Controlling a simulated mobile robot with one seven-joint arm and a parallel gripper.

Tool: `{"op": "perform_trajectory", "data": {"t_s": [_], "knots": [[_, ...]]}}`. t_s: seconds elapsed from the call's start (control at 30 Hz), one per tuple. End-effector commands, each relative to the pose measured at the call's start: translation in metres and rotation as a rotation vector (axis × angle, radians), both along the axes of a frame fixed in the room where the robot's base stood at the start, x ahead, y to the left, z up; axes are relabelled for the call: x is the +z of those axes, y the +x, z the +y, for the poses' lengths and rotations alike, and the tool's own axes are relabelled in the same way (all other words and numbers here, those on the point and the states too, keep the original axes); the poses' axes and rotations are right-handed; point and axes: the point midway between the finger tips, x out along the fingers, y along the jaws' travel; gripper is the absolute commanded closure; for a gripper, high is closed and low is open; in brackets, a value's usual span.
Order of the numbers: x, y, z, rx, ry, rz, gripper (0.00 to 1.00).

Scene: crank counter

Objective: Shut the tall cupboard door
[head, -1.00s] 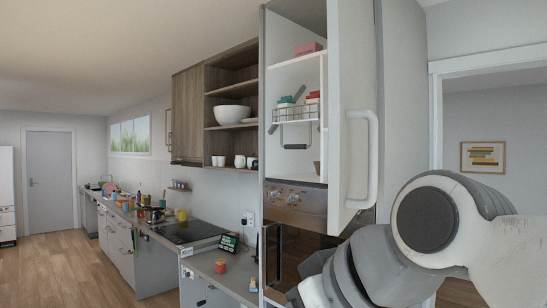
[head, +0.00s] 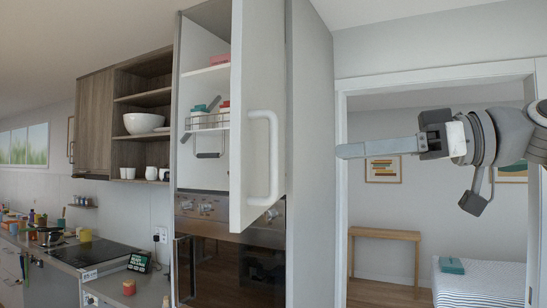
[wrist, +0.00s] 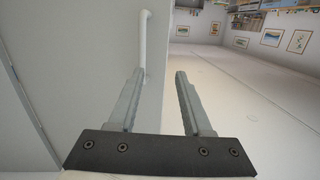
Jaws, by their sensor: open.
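The tall cupboard door (head: 256,75) is a pale panel with a white bar handle (head: 272,158). It stands open, swung out from the cupboard, whose upper shelves show to its left. My gripper (head: 338,151) is to the right of the door in the head view, with its fingers pointing left toward it. In the wrist view my gripper (wrist: 160,73) is open and empty. The door (wrist: 95,55) fills the left side there, and the handle (wrist: 144,45) shows beyond the left fingertip, not between the fingers. I cannot tell whether anything touches.
An oven (head: 225,255) is built in below the cupboard. A wire basket (head: 207,122) and boxes stand on the shelves inside. To the right are a doorway, a small wooden table (head: 385,236) and a bed (head: 480,280). A counter with a hob (head: 90,254) is at left.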

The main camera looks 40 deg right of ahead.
Motion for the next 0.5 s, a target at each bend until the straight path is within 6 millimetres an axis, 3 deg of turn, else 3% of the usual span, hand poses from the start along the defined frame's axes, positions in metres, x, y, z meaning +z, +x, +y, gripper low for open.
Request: {"op": "perform_trajectory", "data": {"t_s": [0.1, 0.23, 0.5], "knots": [[0.002, -0.007, -0.027, 0.002, 0.012, -0.050, 0.50], [0.003, -0.012, -0.044, 0.001, 0.017, -0.082, 0.50], [0.003, -0.001, -0.043, 0.002, 0.016, -0.090, 0.50]]}}
